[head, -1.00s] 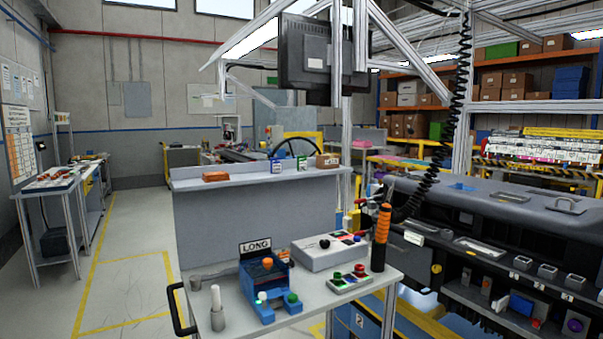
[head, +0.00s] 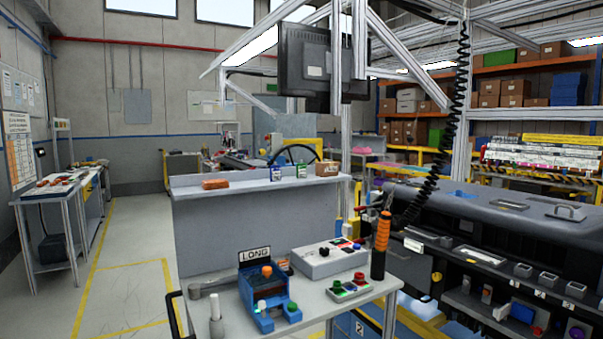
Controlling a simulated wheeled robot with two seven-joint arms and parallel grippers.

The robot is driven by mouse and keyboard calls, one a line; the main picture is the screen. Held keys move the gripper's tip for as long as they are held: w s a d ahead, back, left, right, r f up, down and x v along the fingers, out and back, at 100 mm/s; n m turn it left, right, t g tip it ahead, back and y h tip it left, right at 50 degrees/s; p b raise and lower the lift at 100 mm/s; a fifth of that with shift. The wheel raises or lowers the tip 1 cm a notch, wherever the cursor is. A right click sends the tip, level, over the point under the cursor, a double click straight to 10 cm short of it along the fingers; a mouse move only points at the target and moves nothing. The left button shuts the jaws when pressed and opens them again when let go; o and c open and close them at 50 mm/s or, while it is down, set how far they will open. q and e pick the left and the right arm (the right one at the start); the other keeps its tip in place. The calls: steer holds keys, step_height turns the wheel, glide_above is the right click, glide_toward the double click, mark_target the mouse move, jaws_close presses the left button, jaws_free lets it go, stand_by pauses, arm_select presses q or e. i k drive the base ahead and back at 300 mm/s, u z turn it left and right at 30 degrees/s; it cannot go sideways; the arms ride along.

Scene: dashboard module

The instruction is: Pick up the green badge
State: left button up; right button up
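A small green badge (head: 301,171) stands upright on the grey ledge (head: 225,188) at the top of the workstation's back panel, in the middle of the head view. A similar blue badge (head: 276,173) stands just left of it, apart from it. Neither of my grippers is in view, and nothing is seen touching the green badge.
On the ledge, an orange-brown block (head: 215,184) lies to the left and a cardboard box (head: 327,168) sits right of the badges. The cart top below holds a blue fixture (head: 262,290), a grey button box (head: 328,260) and an orange-handled tool (head: 381,245). A dashboard (head: 480,220) stands right.

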mark_target(300, 167)
steer(key=z, duration=0.45)
steer(key=k, duration=1.1)
steer(key=z, duration=0.75)
steer(key=i, duration=2.7)
steer(key=u, duration=1.85)
steer(key=i, duration=0.9)
steer(key=u, duration=0.85)
